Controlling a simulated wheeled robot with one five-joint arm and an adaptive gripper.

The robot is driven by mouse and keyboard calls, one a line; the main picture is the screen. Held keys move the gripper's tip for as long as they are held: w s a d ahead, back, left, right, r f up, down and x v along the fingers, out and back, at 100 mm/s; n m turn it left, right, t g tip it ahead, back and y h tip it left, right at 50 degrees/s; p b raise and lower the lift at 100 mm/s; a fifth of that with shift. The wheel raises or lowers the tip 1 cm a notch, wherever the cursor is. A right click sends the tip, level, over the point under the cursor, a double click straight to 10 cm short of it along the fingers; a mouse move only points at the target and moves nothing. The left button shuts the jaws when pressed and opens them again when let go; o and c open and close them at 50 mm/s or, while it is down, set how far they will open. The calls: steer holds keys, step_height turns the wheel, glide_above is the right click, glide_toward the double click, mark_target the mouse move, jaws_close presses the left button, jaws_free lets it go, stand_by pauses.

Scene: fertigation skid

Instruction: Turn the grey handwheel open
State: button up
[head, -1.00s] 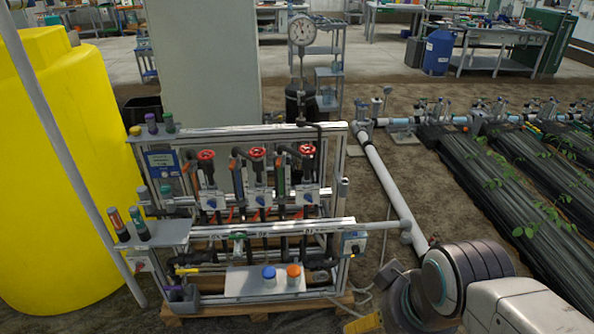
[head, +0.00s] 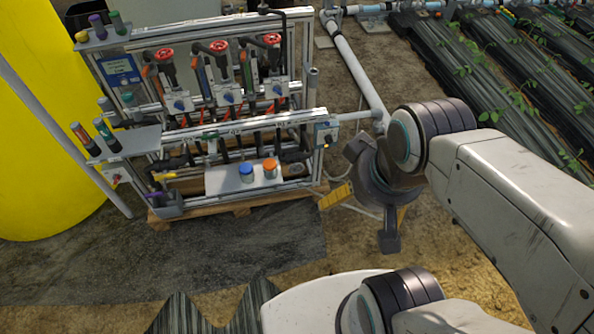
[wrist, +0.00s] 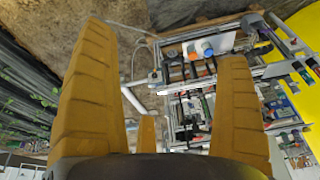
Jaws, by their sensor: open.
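I cannot make out a grey handwheel in either view. The pipe skid (head: 225,124) carries three red handwheels in a row: left (head: 164,55), middle (head: 219,47) and right (head: 271,40).
A big yellow tank (head: 45,130) stands left of the skid. A blue-capped jar (head: 246,173) and an orange-capped jar (head: 269,169) stand on its low shelf. A white pipe (head: 357,65) runs behind on the right, beside plant rows (head: 490,60).

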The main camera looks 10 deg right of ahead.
steer(key=w+f+m+t+b, duration=0.15)
steer(key=w+f+b, duration=0.45)
steer(key=w, duration=0.6)
steer(key=w+f+m+t+b, duration=0.1)
steer(key=w+f+t+b, duration=0.35)
steer(key=w, duration=0.85)
steer(key=m+t+b, duration=0.4)
steer(key=t+b, duration=0.1)
steer(key=b, duration=1.2)
glide_above(297, 169)
steer(key=s, duration=0.5)
step_height(297, 169, down, 34)
steer(key=f+t+b, duration=0.1)
steer(key=f+b, duration=0.3)
steer(key=f, duration=0.2)
steer(key=w+f+m+t+b, duration=0.1)
steer(key=f+b, duration=0.3)
steer(key=f, duration=0.3)
steer(key=w+f+t+b, duration=0.1)
steer(key=f+b, duration=0.3)
steer(key=f, duration=0.3)
steer(key=shift+m+t+b, duration=0.3)
steer(key=shift+m+b, duration=0.05)
steer(key=shift+w+r+b, duration=0.1)
steer(key=shift+w+b, duration=0.45)
steer(key=shift+b, duration=0.15)
steer(key=shift+w+r+b, duration=0.15)
steer(key=shift+w+b, duration=0.2)
steer(key=shift+w, duration=0.8)
